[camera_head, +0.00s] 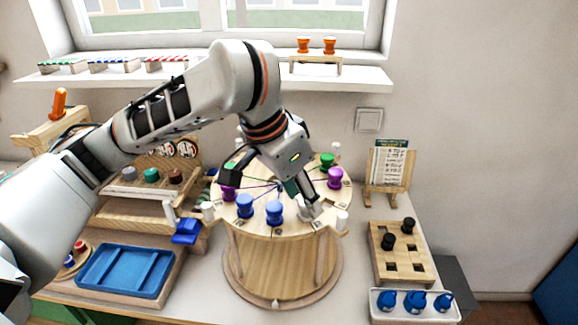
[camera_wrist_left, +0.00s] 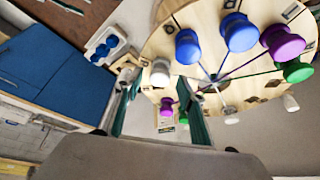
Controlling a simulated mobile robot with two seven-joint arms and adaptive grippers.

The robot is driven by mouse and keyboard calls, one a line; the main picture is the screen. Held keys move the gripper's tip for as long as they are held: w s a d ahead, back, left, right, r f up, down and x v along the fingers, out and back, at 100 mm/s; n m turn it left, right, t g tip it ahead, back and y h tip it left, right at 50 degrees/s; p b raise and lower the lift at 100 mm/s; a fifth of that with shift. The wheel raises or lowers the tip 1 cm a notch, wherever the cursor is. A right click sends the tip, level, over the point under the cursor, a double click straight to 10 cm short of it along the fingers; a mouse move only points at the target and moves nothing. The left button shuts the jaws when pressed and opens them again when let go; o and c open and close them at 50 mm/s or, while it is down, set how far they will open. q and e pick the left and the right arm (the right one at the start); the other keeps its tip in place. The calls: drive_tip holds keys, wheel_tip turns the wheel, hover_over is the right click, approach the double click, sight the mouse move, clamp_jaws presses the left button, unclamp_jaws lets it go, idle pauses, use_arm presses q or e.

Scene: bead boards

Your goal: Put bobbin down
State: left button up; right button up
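Bobbins stand around the rim of a round wooden bead board (camera_head: 260,232). In the head view two blue bobbins, left (camera_head: 244,206) and right (camera_head: 274,212), are at the front and a purple bobbin (camera_head: 229,192) is left of them. Another purple bobbin (camera_head: 335,178) and a green bobbin (camera_head: 327,161) stand at the right. My left gripper (camera_head: 270,188) is low over the board. In the wrist view its fingers (camera_wrist_left: 160,90) are apart, and I see no bobbin clamped. A purple bobbin (camera_wrist_left: 167,106) shows between the fingers, farther off. My right gripper is out of view.
White pegs (camera_head: 342,220) stick up around the board's edge. A blue tray (camera_head: 125,270) and a wooden stand (camera_head: 150,210) are to the left. A card holder (camera_head: 388,178) stands behind.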

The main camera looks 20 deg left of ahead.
use_arm(q)
drive_tip(key=p+v, duration=0.1)
drive_tip(key=v, duration=0.8)
drive_tip(key=shift+r+p, duration=0.15)
drive_tip(key=shift+p, duration=0.15)
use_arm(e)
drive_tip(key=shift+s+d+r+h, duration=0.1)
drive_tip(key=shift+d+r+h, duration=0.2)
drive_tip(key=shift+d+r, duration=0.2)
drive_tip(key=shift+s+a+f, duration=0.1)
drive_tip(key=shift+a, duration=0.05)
use_arm(q)
drive_tip(key=shift+s, duration=0.1)
